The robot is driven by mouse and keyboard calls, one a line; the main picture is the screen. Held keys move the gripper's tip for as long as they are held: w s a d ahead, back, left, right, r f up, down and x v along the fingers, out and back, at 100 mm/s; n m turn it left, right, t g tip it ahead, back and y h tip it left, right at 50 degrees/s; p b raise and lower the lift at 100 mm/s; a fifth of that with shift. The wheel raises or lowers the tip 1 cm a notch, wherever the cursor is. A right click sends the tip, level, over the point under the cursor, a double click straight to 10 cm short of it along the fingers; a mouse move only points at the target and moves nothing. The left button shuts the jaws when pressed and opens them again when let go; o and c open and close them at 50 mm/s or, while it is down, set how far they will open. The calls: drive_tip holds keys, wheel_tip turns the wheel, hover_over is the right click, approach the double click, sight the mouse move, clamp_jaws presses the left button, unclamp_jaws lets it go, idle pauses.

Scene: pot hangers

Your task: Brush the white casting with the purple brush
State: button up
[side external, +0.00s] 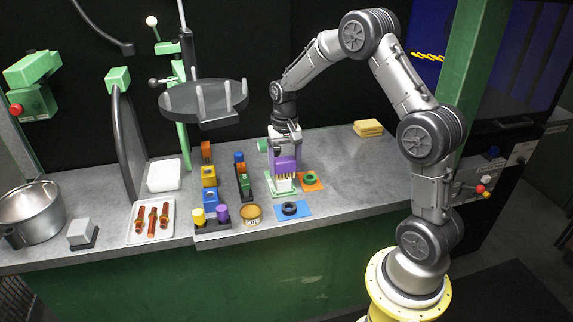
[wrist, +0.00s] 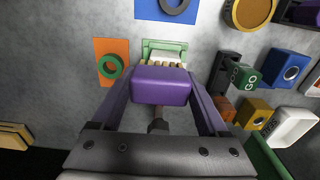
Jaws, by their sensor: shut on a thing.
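My gripper (side external: 285,158) is shut on the purple brush (side external: 286,164) and holds it upright with its bristles down. In the wrist view the purple brush block (wrist: 162,86) sits between my fingers, with pale bristles beyond it. The white casting (side external: 283,184) is directly under the bristles in a green holder (wrist: 164,45). The bristles look to be at or touching the casting's top; the brush hides most of it, so I cannot tell exact contact.
An orange mat with a green ring (side external: 309,178) and a blue mat with a black ring (side external: 290,208) lie close by. A yellow tin (side external: 250,215) and colored blocks (side external: 209,178) stand left. Yellow sponges (side external: 368,127) lie at the back right. The right counter is clear.

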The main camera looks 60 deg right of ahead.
drive_tip(key=shift+w+a+f, duration=0.1)
drive_tip(key=shift+w+a, duration=0.85)
drive_tip(key=shift+s+d, duration=1.55)
drive_tip(key=shift+s, duration=0.1)
drive_tip(key=w+a, duration=0.3)
drive_tip(key=shift+w+a, duration=0.2)
drive_tip(key=shift+w, duration=0.05)
drive_tip(key=shift+d+r, duration=0.1)
drive_tip(key=shift+r, duration=4.1)
drive_tip(key=shift+f, duration=0.15)
